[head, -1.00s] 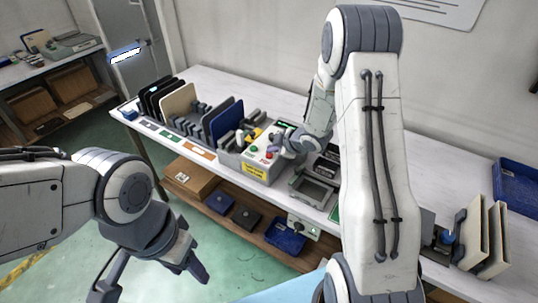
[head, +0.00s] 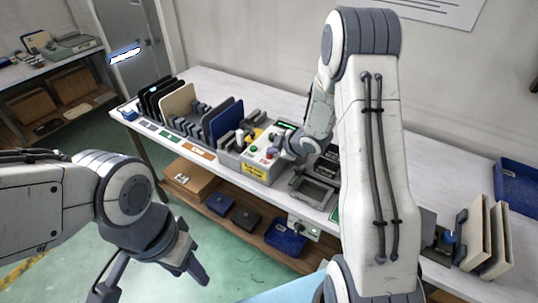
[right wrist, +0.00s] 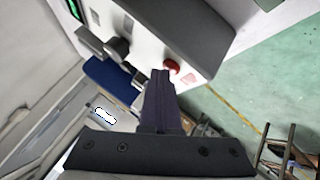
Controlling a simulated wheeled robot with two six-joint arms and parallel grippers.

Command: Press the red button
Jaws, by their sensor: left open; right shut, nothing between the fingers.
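The red button (head: 269,155) sits on the front part of a light grey control box (head: 249,161) with a yellow label on its front. The red button also shows in the right wrist view (right wrist: 172,66), just beside the fingertips. My right gripper (head: 272,142) is shut and empty, with its fingers close above the box top near the button. In the right wrist view its dark shut fingers (right wrist: 161,74) end next to the button; I cannot tell whether they touch it. My left gripper (head: 150,278) is open and empty, over the floor in front of the bench.
Upright panels (head: 222,121) stand in a rack left of the box. A grey tray fixture (head: 312,190) lies right of it. Cream panels (head: 477,235) and a blue bin (head: 518,185) are at the right end. A lower shelf (head: 245,222) holds boxes.

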